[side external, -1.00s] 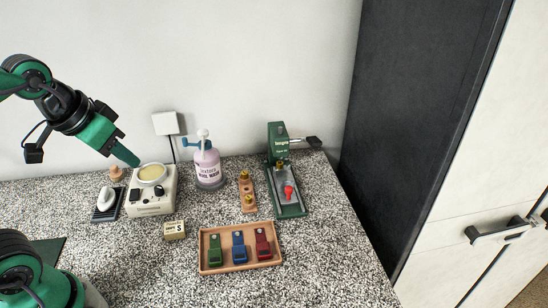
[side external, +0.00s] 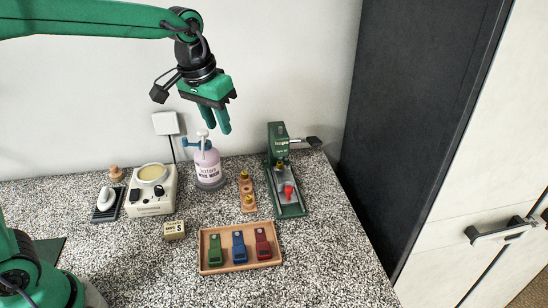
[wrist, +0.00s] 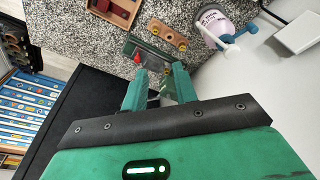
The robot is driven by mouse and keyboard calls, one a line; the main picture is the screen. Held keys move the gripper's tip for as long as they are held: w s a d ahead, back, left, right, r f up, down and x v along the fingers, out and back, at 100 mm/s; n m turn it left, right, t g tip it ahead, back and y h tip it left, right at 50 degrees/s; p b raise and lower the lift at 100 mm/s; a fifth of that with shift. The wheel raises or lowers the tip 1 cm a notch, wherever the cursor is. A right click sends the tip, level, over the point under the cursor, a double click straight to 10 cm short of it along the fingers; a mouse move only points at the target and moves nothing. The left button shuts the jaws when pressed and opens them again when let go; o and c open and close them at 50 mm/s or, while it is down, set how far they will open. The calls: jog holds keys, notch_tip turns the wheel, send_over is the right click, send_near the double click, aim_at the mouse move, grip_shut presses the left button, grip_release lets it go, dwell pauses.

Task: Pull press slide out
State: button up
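The green press (side external: 278,139) stands at the back right of the counter, with a dark lever on its right side. Its slide (side external: 283,177), a grey plate with a red knob (side external: 289,191), lies in the green base in front of the column. In the wrist view the red knob (wrist: 137,58) shows just beyond my fingers, which hide part of the press. My gripper (side external: 217,123) is open and empty, pointing down in the air above the pump bottle, left of the press. It also shows in the wrist view (wrist: 160,82).
A lilac pump bottle (side external: 208,170) and a wooden block with brass knobs (side external: 247,191) stand left of the press. A wooden tray (side external: 216,268) with green, blue and red stamps is in front. A cream wax warmer (side external: 151,209) stands further left. A dark cabinet side is at right.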

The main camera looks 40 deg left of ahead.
jog(key=w+d+f+g, duration=0.1)
jog(key=w+d+f, duration=0.4)
jog(key=w, duration=0.2)
jog(key=g, duration=0.2)
send_over(289, 188)
notch_tip(289, 188, down, 9)
jog(key=shift+r, duration=0.1)
jog(key=shift+f, duration=3.9)
grip_shut()
